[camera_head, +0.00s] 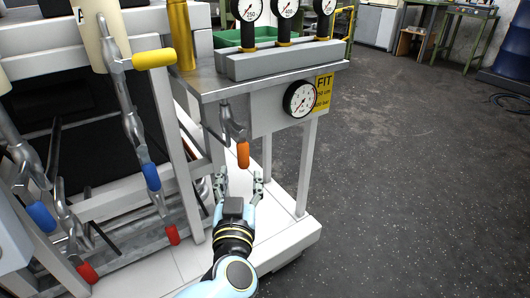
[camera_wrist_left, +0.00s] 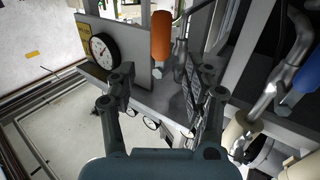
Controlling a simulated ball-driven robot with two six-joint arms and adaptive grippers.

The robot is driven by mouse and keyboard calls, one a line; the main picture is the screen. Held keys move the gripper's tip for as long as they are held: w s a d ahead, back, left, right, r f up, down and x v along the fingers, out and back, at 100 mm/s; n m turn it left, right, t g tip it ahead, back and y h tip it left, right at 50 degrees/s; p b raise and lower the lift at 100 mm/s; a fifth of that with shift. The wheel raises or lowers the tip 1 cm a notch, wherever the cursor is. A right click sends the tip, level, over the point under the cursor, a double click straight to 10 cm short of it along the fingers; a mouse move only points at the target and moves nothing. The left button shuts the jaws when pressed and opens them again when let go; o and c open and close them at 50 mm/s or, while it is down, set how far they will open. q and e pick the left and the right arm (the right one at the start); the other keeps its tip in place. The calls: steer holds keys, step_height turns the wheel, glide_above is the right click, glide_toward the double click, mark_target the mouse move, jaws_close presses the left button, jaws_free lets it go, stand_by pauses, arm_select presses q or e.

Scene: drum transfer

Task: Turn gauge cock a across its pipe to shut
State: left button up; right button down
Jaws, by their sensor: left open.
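A small cock with an orange handle (camera_head: 243,154) hangs under the front of the metal bench, left of a round gauge (camera_head: 300,99); its handle points down. No letter shows on it. The orange handle also shows in the left wrist view (camera_wrist_left: 162,36), at the top between my fingers in the picture. My left gripper (camera_head: 239,180) is open and empty just below the handle, its fingers pointing up and spread to either side. In the wrist view the fingers (camera_wrist_left: 162,76) look apart from the handle. My right gripper is not in view.
A yellow lever (camera_head: 154,59) and blue handles (camera_head: 151,176) sit on pipes at the left, near a letter A label. Red handles (camera_head: 172,234) are low down. A bench leg (camera_head: 307,165) stands right of my gripper. The dark floor (camera_head: 410,190) at the right is clear.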

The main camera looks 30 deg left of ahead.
mark_target(243, 157)
arm_select(q)
steer(key=b+x, duration=0.2)
steer(key=x, duration=0.7)
steer(key=shift+a+f, duration=0.1)
steer(key=shift+w+a, duration=0.3)
steer(key=shift+w, duration=0.15)
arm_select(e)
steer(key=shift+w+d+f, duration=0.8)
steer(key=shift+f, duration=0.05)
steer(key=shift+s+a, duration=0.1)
arm_select(q)
steer(key=c, duration=0.4)
jaws_close()
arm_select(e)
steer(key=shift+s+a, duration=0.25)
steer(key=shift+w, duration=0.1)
